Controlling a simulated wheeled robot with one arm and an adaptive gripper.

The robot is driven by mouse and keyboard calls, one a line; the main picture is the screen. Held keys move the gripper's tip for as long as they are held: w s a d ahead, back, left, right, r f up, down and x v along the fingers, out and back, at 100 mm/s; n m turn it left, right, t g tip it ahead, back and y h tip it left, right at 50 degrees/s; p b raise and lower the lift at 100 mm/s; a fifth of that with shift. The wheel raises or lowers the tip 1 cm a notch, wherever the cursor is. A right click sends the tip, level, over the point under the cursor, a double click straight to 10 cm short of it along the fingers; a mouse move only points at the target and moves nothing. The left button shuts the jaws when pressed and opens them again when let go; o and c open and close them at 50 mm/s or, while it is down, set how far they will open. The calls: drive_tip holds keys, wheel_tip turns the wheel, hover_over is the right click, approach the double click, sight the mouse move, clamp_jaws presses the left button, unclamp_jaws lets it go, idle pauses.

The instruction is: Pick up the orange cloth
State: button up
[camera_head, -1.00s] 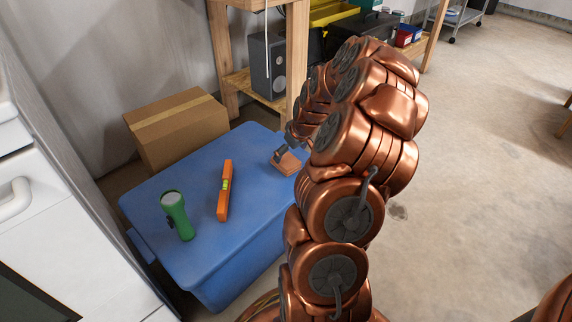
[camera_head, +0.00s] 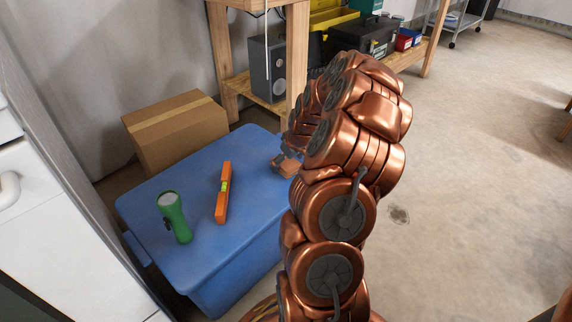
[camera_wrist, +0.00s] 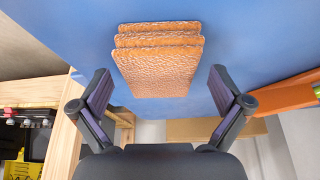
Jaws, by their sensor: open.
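The orange cloth (camera_wrist: 158,65) lies folded in layers on the blue bin lid in the wrist view, ahead of my gripper and between the lines of its two fingers. In the head view a small part of the cloth (camera_head: 281,163) shows at the lid's far right, partly hidden by my arm. My gripper (camera_wrist: 160,92) is open and empty, its dark fingers spread on both sides of the cloth's near edge. Whether the fingers touch the lid cannot be told.
On the blue bin (camera_head: 190,262) lie an orange level (camera_head: 223,195) and a green flashlight (camera_head: 174,217). The level's end (camera_wrist: 285,95) is near my right finger in the wrist view. A cardboard box (camera_head: 177,130) and a wooden shelf (camera_head: 225,65) stand behind. Floor at right is clear.

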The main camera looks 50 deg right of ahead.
sight(287, 163)
drive_tip(key=shift+f, duration=0.15)
idle(0.3)
drive_tip(key=c, duration=1.2)
wheel_tip(287, 163, up, 4)
drive_tip(key=shift+r+p, duration=0.25)
drive_tip(key=shift+p, duration=0.85)
drive_tip(key=shift+s+a+f, duration=0.1)
drive_tip(key=shift+s+a, duration=0.15)
drive_tip(key=shift+s, duration=0.1)
drive_tip(key=s+a+r+p, duration=0.1)
drive_tip(key=s+a+p, duration=0.3)
drive_tip(key=s+a, duration=0.6)
drive_tip(key=shift+s, duration=0.7)
